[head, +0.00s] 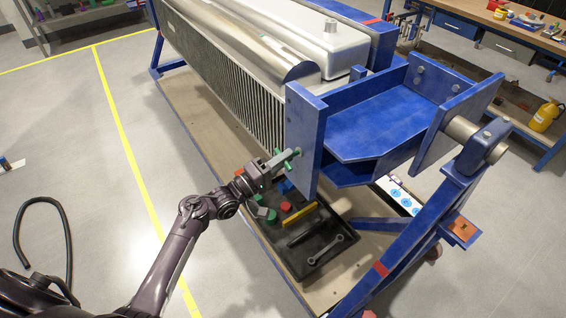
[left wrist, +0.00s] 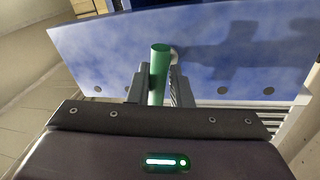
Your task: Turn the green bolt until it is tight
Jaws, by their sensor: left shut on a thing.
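The green bolt (left wrist: 159,72) stands out from the blue plate (left wrist: 90,48) of the jig, and in the head view the bolt (head: 294,153) shows at the lower left edge of the plate (head: 305,125). My left gripper (head: 275,161) reaches it from the left. In the left wrist view the fingers (left wrist: 158,85) are shut around the bolt, one on each side. The bolt's far end at the plate is partly hidden, so I cannot tell how deep it sits. My right gripper is not in view.
A black tray (head: 302,268) with a wrench (head: 327,249), a yellow bar (head: 299,214) and loose parts lies below my left gripper on the jig's base board. The blue frame leg (head: 410,245) stands to the right. The floor at left is open, with a black hose (head: 42,215).

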